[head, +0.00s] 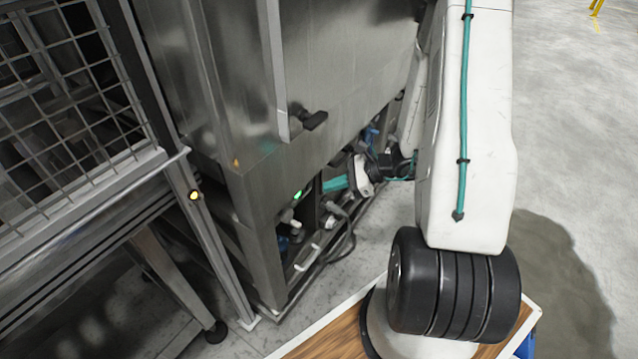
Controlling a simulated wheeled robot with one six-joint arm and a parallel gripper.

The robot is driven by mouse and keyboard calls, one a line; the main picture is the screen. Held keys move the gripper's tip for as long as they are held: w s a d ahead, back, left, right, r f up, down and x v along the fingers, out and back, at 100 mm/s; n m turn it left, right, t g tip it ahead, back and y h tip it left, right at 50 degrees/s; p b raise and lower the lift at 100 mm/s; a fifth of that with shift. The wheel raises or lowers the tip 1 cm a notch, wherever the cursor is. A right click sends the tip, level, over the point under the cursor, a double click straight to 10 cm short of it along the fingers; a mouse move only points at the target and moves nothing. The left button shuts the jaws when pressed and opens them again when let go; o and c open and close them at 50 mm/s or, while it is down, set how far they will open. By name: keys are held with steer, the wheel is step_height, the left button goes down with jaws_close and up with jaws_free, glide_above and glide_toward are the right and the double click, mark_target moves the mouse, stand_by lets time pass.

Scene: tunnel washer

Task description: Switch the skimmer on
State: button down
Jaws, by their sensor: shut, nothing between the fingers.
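My gripper (335,184) is at the end of my arm, low beside the steel washer cabinet (240,190). Its teal fingers point left into the opening under the cabinet and look closed and empty. A lit green light (298,194) sits just left of the fingertips, near the cabinet's lower edge. White fittings (290,217) lie just below that light. I cannot tell which part is the skimmer or its switch, or whether the fingertips touch anything.
A wire mesh guard (70,110) on a steel frame stands at the left, with a yellow light (194,195) on its post. A black handle (314,120) sticks out from the cabinet. Dark hoses (345,235) run low under it.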

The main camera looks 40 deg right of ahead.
steer(key=w+d+f+m+t+h, duration=0.2)
steer(key=d+f+m+h, duration=0.4)
steer(key=d+f, duration=0.3)
steer(key=shift+w+d+f+m+t, duration=0.15)
steer(key=shift+w+d+m+t, duration=0.15)
steer(key=shift+m+t, duration=0.45)
glide_toward(311, 183)
steer(key=x, duration=0.5)
steer(key=shift+f, duration=0.3)
steer(key=shift+w+a+r, duration=0.1)
steer(key=shift+w, duration=0.25)
